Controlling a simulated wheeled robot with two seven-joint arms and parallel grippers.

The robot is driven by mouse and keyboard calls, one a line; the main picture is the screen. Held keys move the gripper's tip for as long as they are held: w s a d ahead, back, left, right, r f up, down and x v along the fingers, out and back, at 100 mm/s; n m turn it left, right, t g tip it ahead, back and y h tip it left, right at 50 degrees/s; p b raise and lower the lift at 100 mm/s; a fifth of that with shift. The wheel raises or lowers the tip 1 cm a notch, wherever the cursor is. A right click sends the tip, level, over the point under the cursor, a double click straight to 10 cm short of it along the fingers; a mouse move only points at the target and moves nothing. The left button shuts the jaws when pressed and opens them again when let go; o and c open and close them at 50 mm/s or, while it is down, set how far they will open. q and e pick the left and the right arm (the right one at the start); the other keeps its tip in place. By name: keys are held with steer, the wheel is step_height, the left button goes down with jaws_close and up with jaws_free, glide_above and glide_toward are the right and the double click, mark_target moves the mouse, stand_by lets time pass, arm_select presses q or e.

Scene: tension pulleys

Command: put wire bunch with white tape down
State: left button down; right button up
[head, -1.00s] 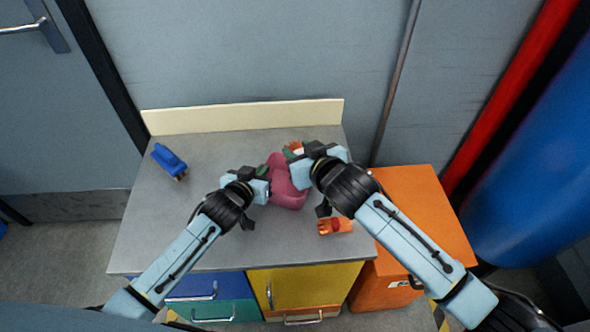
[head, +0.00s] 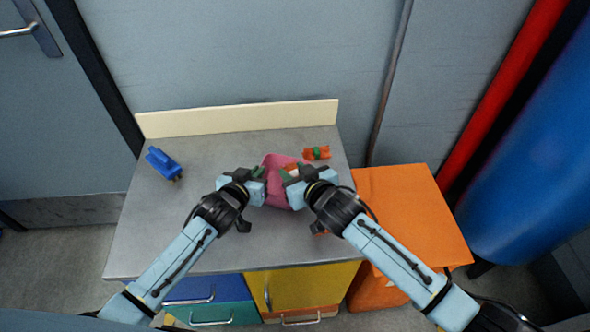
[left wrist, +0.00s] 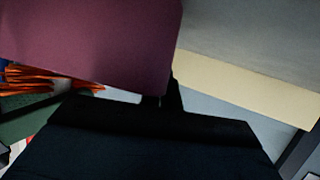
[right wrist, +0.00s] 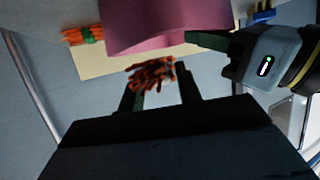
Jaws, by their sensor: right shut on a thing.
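The orange wire bunch with white tape (head: 292,167) is between the fingers of my right gripper (right wrist: 158,88), which is shut on it. The white tape shows in the left wrist view (left wrist: 62,86); in the right wrist view the orange wires (right wrist: 152,74) spread from the fingertips. The bunch is beside or over the pink container (head: 275,195); I cannot tell which. My left gripper (head: 263,186) is at the container's left side. The pink wall (left wrist: 90,40) fills much of the left wrist view and hides whether the left fingers grip it.
An orange bunch with green tape (head: 317,153) lies at the back right of the grey worktop (head: 210,235). A blue object (head: 163,163) stands at the left. An orange cabinet (head: 420,215) adjoins on the right.

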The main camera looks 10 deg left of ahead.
steer(key=shift+f, duration=0.25)
steer(key=o, duration=1)
steer(key=shift+s+r, duration=0.1)
steer(key=shift+r, duration=0.6)
steer(key=v, duration=1.2)
